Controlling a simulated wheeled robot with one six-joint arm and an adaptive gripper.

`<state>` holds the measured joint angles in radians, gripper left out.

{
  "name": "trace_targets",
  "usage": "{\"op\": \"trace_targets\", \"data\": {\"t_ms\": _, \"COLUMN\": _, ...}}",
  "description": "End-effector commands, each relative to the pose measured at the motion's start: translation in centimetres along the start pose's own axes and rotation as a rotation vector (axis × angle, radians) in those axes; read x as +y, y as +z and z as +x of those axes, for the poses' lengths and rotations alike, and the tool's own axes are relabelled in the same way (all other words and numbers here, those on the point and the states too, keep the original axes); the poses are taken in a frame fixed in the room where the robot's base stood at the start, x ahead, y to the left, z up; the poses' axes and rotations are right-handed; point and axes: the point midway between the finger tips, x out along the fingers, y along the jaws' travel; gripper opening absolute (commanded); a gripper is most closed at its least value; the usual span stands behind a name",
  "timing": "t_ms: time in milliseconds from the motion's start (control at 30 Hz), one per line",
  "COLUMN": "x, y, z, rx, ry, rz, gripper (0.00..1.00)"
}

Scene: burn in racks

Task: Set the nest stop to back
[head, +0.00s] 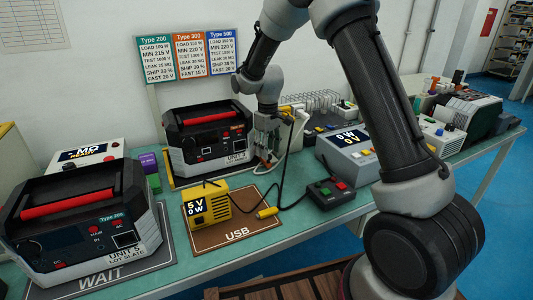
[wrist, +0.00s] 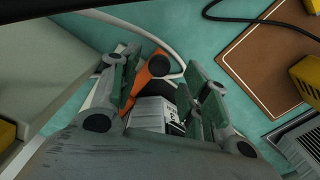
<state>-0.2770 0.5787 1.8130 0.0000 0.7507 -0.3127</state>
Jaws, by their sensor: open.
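Whether a finger touches the lever cannot be told. In the head view my gripper (head: 266,142) points down at the right side of the black and grey Unit 3 (head: 208,140) in its yellow-edged nest. The stop cannot be made out there, and its setting is unreadable.
A yellow 5V meter (head: 207,205) stands on the brown USB mat (head: 237,233) in front. Dark and white cables run beside my gripper. A grey 0W box (head: 347,155) and a button box (head: 330,193) stand to the right. Unit 5 (head: 85,225) sits on the WAIT mat at left.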

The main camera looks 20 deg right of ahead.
Motion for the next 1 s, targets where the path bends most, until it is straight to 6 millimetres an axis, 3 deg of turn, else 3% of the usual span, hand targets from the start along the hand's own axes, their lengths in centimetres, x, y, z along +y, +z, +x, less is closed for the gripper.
{"op": "trace_targets", "data": {"t_ms": 200, "x": 0.0, "y": 0.0, "z": 2.0, "rx": 0.001, "ry": 0.000, "rz": 0.000, "gripper": 0.46}}
{"op": "trace_targets", "data": {"t_ms": 467, "x": 0.0, "y": 0.0, "z": 2.2, "rx": 0.001, "ry": 0.000, "rz": 0.001, "gripper": 0.46}}
{"op": "trace_targets", "data": {"t_ms": 733, "x": 0.0, "y": 0.0, "z": 2.1, "rx": 0.001, "ry": 0.000, "rz": 0.001, "gripper": 0.00}}
{"op": "trace_targets", "data": {"t_ms": 1000, "x": 0.8, "y": 0.3, "z": 2.1, "rx": 0.001, "ry": 0.000, "rz": 0.002, "gripper": 0.00}}
